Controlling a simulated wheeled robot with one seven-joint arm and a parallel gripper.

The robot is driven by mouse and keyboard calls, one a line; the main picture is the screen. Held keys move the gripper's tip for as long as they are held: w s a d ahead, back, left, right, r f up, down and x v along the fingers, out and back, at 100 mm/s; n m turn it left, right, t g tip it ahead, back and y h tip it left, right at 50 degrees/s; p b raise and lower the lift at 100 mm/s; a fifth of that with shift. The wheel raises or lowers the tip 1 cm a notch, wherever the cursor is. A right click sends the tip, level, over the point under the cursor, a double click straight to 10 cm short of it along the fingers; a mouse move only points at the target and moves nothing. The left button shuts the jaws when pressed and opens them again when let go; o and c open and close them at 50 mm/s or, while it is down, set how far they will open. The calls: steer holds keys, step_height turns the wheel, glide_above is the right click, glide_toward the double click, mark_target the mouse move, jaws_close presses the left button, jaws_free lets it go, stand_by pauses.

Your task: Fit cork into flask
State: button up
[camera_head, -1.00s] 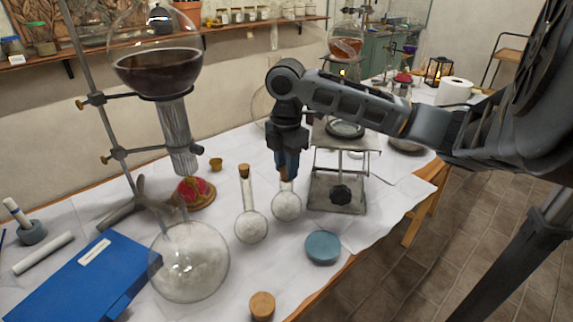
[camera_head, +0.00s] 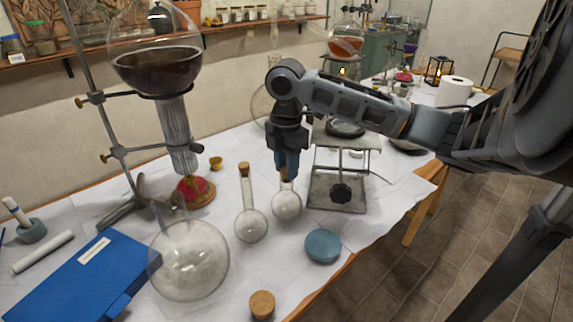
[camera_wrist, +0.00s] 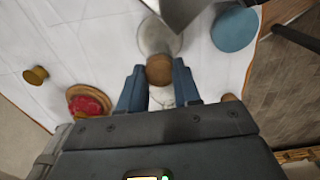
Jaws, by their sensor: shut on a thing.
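My gripper (camera_head: 286,172) points down with its blue fingers shut on a small brown cork (camera_wrist: 159,70). In the head view the cork (camera_head: 284,174) shows at the mouth of a round clear flask (camera_head: 287,206), which stands upright on the table. I cannot tell whether the cork's lower end is inside the neck. The flask's bulb also shows beyond the fingertips in the wrist view (camera_wrist: 160,36). A similar flask (camera_head: 251,225) stands just to its left with a cork (camera_head: 244,170) in its neck.
A metal lab jack (camera_head: 338,190) stands right of the flask. A blue disc (camera_head: 322,246) and a larger loose cork (camera_head: 262,305) lie near the front edge. A large round flask (camera_head: 188,262), a stand with dark liquid (camera_head: 157,72) and a blue folder (camera_head: 85,280) are left.

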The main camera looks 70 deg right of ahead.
steer(key=shift+f, duration=0.1)
stand_by(0.3)
steer(key=o, duration=1)
steer(key=shift+o, duration=0.3)
steer(key=o, duration=0.3)
steer(key=shift+o, duration=0.2)
steer(key=shift+r+p, duration=2.65)
steer(key=shift+r, duration=0.9)
